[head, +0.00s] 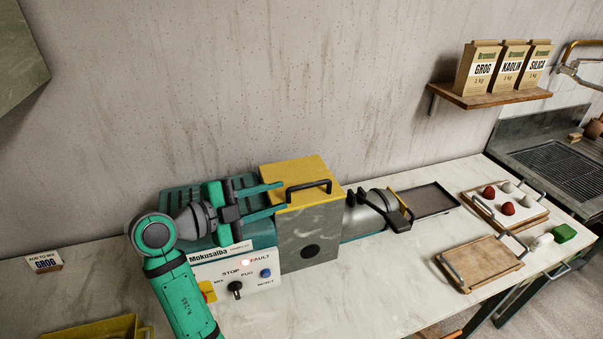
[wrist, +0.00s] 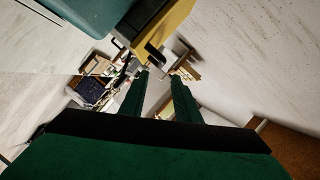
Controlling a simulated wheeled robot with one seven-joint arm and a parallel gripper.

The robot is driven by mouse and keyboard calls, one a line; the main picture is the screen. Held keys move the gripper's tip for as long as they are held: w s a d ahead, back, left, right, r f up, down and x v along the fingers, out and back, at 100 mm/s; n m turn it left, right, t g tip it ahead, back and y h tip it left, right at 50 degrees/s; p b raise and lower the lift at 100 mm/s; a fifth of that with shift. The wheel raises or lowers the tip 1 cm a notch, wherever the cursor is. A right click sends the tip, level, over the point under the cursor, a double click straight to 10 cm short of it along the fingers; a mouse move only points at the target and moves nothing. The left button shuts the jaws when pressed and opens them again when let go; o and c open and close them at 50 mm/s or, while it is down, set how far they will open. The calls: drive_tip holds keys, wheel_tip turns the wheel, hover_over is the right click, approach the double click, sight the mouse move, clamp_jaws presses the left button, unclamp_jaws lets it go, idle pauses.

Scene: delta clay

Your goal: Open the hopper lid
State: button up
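The yellow hopper lid (head: 292,172) lies closed on the grey hopper box (head: 310,225) of the Mokusaiba machine. A black bar handle (head: 308,185) stands on the lid. My gripper (head: 284,196) is open and empty, its two green fingers pointing right, with tips just left of the handle. In the wrist view, my open gripper (wrist: 160,82) has a clear gap between its fingers. There the yellow lid (wrist: 173,28) and its handle (wrist: 155,52) appear above the fingertips, not between them.
A control panel (head: 235,277) with a lit red light is below my gripper. The silver barrel (head: 373,214) extends right to a dark tray (head: 425,200). A wooden board (head: 480,262) lies on the counter's right. Bags stand on a wall shelf (head: 492,98). The wall is close behind the machine.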

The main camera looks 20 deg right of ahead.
sight(303, 187)
drive_tip(key=x, duration=1.1)
drive_tip(key=shift+w+a, duration=0.1)
drive_tip(key=shift+w, duration=0.05)
clamp_jaws()
